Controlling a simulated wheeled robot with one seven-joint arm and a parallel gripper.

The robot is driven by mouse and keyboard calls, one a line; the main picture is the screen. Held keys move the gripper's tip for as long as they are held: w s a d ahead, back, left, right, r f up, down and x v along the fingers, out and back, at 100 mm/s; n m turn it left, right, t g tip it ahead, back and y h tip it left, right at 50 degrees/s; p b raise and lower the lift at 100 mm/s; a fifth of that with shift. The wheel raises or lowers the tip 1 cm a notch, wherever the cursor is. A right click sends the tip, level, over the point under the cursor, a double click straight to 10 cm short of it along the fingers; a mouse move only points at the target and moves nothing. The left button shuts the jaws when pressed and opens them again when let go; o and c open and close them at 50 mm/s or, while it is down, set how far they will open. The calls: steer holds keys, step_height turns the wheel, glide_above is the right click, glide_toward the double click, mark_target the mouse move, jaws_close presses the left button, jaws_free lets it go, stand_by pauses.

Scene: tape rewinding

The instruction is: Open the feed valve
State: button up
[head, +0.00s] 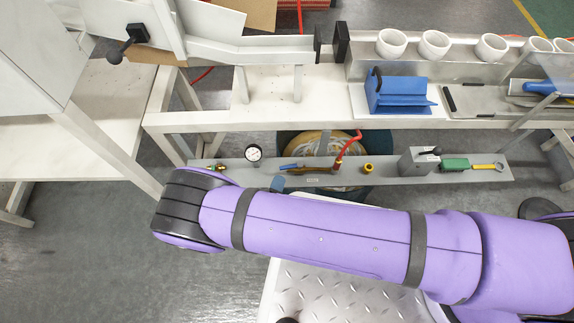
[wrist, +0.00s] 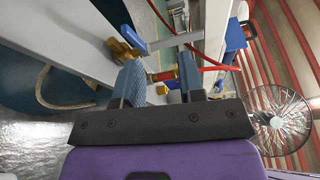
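A brass valve with a blue lever (head: 292,166) sits on the grey lower shelf in the head view, left of a red hose. In the wrist view a brass valve body (wrist: 124,50) lies just beyond the left fingertip, with a blue part beside it. My gripper (wrist: 160,82) shows its two blue-padded fingers apart with a gap between them. A red and yellow fitting (wrist: 163,75) appears in that gap; I cannot tell whether it is between the fingers or beyond them. In the head view my purple arm hides most of the gripper.
The lower shelf (head: 385,180) also holds a pressure gauge (head: 254,153), a small brass fitting (head: 218,167), a yellow fitting (head: 368,168), a grey block (head: 418,160) and a green-handled tool (head: 455,164). The red hose (head: 346,148) rises near the valve. The workbench edge (head: 300,122) overhangs behind.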

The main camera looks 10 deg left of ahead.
mark_target(286, 166)
step_height(286, 166, down, 4)
steer(key=s+d+n+y, duration=0.1)
steer(key=s+n+y, duration=0.1)
steer(key=n+y, duration=0.1)
steer(key=w, duration=1)
steer(key=shift+w+a, duration=0.1)
steer(key=shift+w, duration=0.25)
jaws_close()
